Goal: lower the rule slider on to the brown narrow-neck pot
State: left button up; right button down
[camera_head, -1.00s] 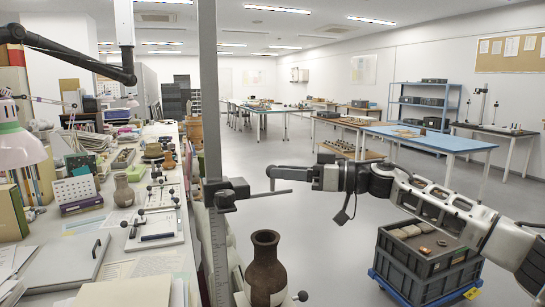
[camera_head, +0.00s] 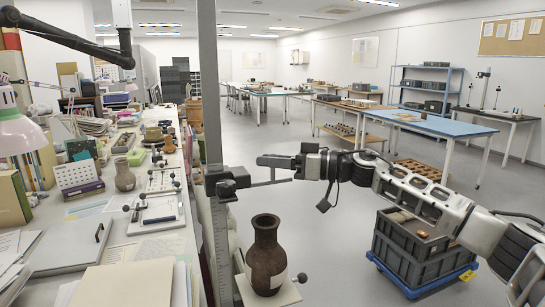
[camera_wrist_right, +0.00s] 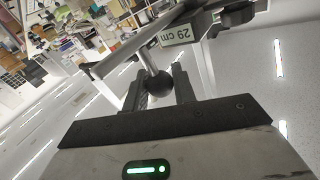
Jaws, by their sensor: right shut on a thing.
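The brown narrow-neck pot (camera_head: 266,262) stands upright on a pale base at the lower middle of the head view. The dark rule slider (camera_head: 226,182) is on the tall grey rule post (camera_head: 209,110), and its thin arm reaches right above the pot's mouth, with a clear gap. My right gripper (camera_head: 263,161) is beside the slider, just above its arm. In the right wrist view its fingers are shut on the slider's black ball knob (camera_wrist_right: 158,84). My left gripper is not in view.
A crowded workbench (camera_head: 105,230) with papers, small stands and a grey-brown pot (camera_head: 124,175) lies left of the post. A grey crate (camera_head: 410,262) stands on a blue dolly at the lower right. The floor between pot and crate is clear.

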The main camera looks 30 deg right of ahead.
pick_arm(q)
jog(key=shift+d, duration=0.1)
pick_arm(e)
notch_tip(320, 180, down, 9)
jog(key=shift+f, duration=0.2)
jog(key=c, duration=1.2)
grip_release()
jog(key=shift+r, duration=0.1)
pick_arm(q)
jog(key=p, duration=0.1)
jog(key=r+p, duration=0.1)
jog(key=p, duration=0.1)
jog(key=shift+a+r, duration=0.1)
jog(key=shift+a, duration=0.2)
pick_arm(e)
jog(key=v, duration=1.6)
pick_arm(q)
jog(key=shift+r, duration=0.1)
